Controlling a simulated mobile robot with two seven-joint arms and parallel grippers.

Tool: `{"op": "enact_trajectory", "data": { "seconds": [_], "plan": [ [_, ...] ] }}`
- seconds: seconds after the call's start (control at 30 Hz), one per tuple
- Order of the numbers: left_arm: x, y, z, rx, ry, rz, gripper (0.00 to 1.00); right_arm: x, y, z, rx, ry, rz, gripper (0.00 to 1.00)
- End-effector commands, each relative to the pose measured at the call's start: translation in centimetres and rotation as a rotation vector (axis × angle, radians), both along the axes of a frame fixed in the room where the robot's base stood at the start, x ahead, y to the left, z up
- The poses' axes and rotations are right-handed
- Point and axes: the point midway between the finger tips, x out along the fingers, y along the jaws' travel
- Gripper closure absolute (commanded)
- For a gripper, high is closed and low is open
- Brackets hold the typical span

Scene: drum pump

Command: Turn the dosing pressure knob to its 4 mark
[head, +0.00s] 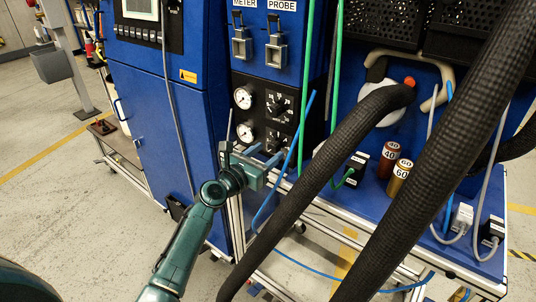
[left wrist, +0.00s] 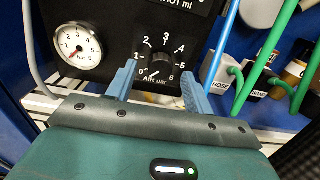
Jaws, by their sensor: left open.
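The dark dosing pressure knob (left wrist: 157,68), on the scale marked 0 to 6 and lettered AIR bar, shows in the left wrist view. Its white mark seems to point down-left, near 0, but is small. In the head view the lower black knob (head: 275,138) sits on the black panel behind my left gripper. My left gripper (head: 268,153) is open in front of it. In the left wrist view its two blue fingers (left wrist: 158,76) stand on either side of the knob, apparently without gripping it. I cannot tell how deep they reach. My right gripper is not in view.
A white gauge (left wrist: 78,46) sits left of the knob. Another knob (head: 277,104) is above it. Thick black hoses (head: 330,165) cross the front right. Green and blue hoses hang close to the right. A brown canister (head: 389,158) stands on the blue bench.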

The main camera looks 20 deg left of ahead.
Motion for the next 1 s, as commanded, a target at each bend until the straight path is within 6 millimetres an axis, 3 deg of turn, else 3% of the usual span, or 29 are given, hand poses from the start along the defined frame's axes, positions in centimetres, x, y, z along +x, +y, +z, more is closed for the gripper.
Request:
{"op": "enact_trajectory", "data": {
  "seconds": [0.17, 0.43, 1.0],
  "plan": [
    [1.12, -0.45, -0.01, 0.000, 0.000, 0.000, 0.48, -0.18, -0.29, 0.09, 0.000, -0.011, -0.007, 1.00],
    [1.21, -0.48, 0.01, 0.000, 0.000, 0.000, 0.48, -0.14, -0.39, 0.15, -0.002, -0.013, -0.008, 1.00],
    [1.17, -0.46, -0.01, 0.000, 0.001, 0.000, 0.93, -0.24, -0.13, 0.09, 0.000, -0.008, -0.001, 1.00]
  ]
}}
